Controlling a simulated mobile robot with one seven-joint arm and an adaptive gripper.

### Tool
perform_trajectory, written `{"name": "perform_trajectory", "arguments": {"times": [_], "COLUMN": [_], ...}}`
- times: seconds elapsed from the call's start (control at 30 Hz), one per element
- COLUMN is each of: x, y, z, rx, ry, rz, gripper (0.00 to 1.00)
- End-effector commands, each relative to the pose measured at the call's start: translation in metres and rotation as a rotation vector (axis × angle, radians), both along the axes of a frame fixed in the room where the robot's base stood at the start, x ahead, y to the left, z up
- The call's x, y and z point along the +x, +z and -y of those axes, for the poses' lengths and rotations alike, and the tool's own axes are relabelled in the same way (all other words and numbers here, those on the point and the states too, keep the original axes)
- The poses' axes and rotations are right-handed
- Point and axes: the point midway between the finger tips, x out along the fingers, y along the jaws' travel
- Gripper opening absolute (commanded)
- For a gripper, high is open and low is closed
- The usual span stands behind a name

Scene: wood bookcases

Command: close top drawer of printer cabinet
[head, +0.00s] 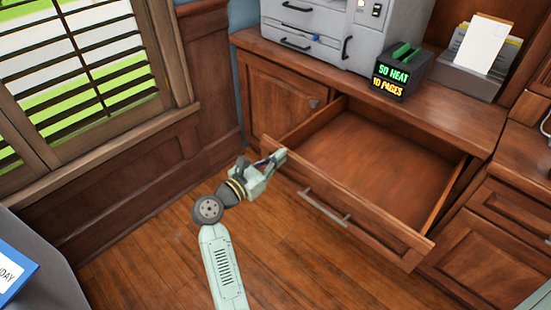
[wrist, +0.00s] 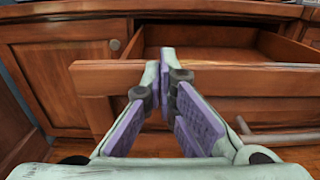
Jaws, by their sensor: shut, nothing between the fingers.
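The top drawer (head: 347,205) of the wooden printer cabinet (head: 262,97) is pulled far out and looks empty inside. Its front panel carries a metal bar handle (head: 325,207). My gripper (head: 280,157) is at the left end of the drawer front, with its fingers shut and empty. In the wrist view, the shut fingertips (wrist: 166,58) overlap the top edge of the drawer front (wrist: 240,78), near its left end. I cannot tell whether they touch it. The handle shows in part at the lower right of the wrist view (wrist: 280,137).
A grey printer (head: 325,35) and a small black box with lit text (head: 397,78) stand on the cabinet top. A paper tray (head: 470,72) is to their right. A window wall (head: 150,150) is at left. The wooden floor (head: 150,260) before the drawer is clear.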

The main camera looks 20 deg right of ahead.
Motion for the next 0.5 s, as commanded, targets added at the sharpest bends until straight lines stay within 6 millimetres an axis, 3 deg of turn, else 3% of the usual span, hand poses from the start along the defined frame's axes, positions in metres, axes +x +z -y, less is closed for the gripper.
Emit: {"name": "perform_trajectory", "arguments": {"times": [0.27,0.5], "x": [0.021,0.053], "y": [0.001,0.001], "z": [0.056,0.133], "rx": [0.001,0.004], "ry": [-0.007,-0.007], "rz": [0.002,0.004], "gripper": [0.00,0.00]}}
